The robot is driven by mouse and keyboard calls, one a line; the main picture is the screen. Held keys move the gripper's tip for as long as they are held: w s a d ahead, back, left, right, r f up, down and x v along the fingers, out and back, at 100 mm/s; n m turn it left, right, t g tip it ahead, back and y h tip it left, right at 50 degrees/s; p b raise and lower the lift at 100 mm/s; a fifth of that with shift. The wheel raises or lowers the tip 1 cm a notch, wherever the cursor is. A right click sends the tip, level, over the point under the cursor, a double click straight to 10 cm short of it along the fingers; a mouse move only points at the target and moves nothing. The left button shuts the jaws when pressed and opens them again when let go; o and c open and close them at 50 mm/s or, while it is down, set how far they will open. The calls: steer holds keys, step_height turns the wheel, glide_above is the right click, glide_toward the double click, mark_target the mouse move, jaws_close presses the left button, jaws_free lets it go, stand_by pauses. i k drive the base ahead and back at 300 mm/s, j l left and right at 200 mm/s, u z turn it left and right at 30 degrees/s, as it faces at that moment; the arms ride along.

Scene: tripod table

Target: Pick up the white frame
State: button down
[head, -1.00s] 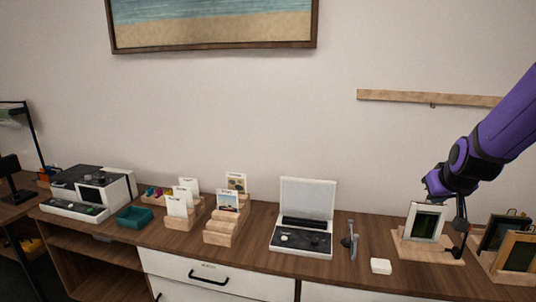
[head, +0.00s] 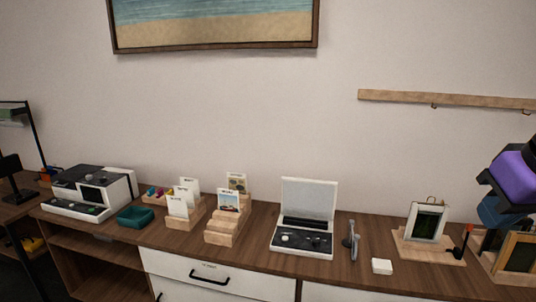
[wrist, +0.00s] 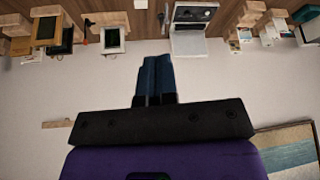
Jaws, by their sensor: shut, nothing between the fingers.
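The white frame (head: 426,221), with a dark green picture, stands leaning on a wooden board (head: 432,254) at the right of the desk. It also shows upside down in the wrist view (wrist: 115,40), left of my fingers. My gripper (wrist: 155,60) is shut and empty in the wrist view, its two blue fingers together. In the head view my wrist is at the right edge, right of the white frame and apart from it. The white frame is in full view.
A wooden frame (head: 520,253) and darker frames stand right of the white frame, below my wrist. A small red-tipped black item (head: 462,241) is beside it. A white block (head: 381,266) and an open white case (head: 305,220) lie to the left. A wall rail (head: 440,99) is above.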

mark_target(427, 221)
steer(key=i+l, duration=0.45)
steer(key=l, duration=0.15)
steer(key=i+l+u, duration=0.1)
steer(key=i+l, duration=0.35)
steer(key=l, duration=0.15)
